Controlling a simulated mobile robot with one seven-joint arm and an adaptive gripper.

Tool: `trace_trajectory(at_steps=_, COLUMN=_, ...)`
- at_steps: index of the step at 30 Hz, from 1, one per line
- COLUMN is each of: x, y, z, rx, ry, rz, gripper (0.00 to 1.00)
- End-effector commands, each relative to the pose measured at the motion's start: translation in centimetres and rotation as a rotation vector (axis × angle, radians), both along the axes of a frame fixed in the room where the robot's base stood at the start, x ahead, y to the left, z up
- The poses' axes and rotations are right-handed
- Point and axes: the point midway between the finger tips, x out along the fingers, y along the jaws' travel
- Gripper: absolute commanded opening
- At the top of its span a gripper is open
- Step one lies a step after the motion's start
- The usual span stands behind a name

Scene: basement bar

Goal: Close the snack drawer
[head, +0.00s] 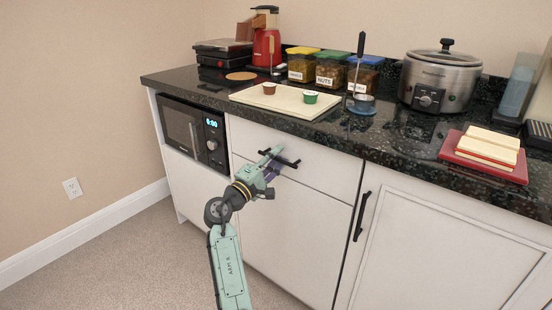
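The upper drawer front (325,168), white with a black bar handle (291,163), sits just under the dark countertop, to the right of the microwave. No drawer interior or contents show. The front looks flush or nearly flush with the cabinet; I cannot tell whether a small gap remains. My gripper (273,160) is in front of the drawer at the handle's left part and covers some of it. I cannot tell whether it touches the handle or front, nor whether its fingers are open.
The black speckled countertop (400,139) overhangs the drawer. On it stand a cream tray (250,97) with two small cups, snack jars (333,70), a slow cooker (440,82) and a red board (487,168). A lower cabinet door handle (361,216) sticks out right. Carpet (150,260) is clear at left.

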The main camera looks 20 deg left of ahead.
Motion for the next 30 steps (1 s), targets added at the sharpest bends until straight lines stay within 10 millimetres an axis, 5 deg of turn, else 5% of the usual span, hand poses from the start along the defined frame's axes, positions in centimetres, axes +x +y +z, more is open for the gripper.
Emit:
trace_trajectory(at_steps=18, x=-9.5, y=4.1, z=-2.3, rx=-0.002, ry=0.000, rz=0.003, gripper=0.30)
trace_trajectory(at_steps=30, x=-10.8, y=4.5, z=-2.6, rx=0.000, ry=-0.001, rz=0.002, gripper=0.30)
